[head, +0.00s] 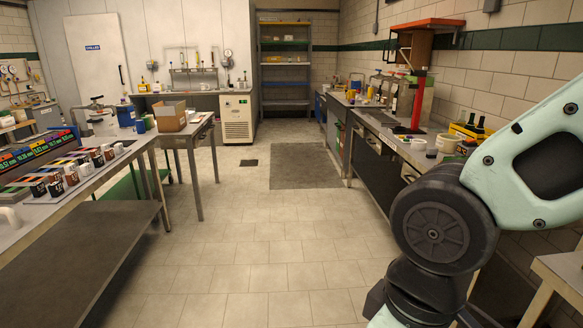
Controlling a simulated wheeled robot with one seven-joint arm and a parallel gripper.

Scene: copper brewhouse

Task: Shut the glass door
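I cannot make out a glass door for certain in the head view. A small brown wall cabinet (416,48) with an orange top (428,24) hangs on the right wall, and its front seems open. Whether it has a glass door is too small to tell. A white door (97,52) with a blue sign stands at the back left; it looks solid and shut. My arm fills the right side of the picture and hides part of the right-hand side. My gripper is not in view.
A steel table (105,185) with cups and coloured boxes runs along the left. A smaller table (190,135) holds a cardboard box (171,115). A counter (365,118) with a red upright (418,100) lines the right. The tiled floor (265,235) between is clear, with a dark mat (305,165).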

